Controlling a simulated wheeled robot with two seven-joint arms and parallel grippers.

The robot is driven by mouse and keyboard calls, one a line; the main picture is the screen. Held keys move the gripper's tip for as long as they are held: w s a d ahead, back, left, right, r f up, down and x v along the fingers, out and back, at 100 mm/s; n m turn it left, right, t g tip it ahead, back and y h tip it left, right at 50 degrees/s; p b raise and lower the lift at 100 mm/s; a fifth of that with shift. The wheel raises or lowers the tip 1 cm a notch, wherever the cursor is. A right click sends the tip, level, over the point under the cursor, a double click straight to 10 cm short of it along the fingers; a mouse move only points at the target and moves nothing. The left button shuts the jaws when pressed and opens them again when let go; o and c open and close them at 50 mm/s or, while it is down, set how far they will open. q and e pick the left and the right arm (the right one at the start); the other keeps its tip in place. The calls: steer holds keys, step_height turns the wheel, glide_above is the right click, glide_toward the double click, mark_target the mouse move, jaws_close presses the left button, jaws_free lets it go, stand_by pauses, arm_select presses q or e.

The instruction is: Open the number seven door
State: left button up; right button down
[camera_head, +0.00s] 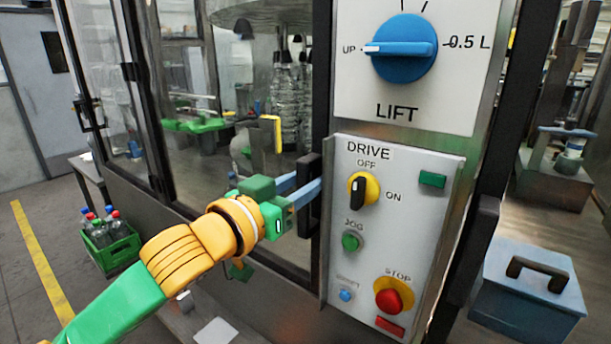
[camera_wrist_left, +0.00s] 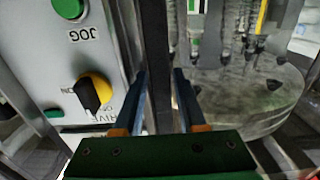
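A glazed machine door (camera_head: 215,150) in a dark frame fills the left and middle of the head view. I see no number seven on it. A black upright handle (camera_head: 308,165) stands at its right edge, beside the control panel. My left gripper (camera_head: 306,190) is at this handle, its blue fingers apart and level. In the left wrist view a dark upright bar (camera_wrist_left: 157,70) shows between the two fingers (camera_wrist_left: 160,78), with a narrow gap on the right side. I cannot tell whether either finger touches it. My right gripper is not in view.
The DRIVE panel (camera_head: 410,230) with knob, buttons and red stop (camera_head: 388,300) stands just right of the handle. The LIFT dial (camera_head: 402,48) is above. Behind the glass is a round machine with bottles. A green bottle crate (camera_head: 110,250) and blue toolbox (camera_head: 527,300) stand lower down.

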arm_select(q)
steer(key=shift+a, duration=0.1)
jaws_close()
stand_by(1.2)
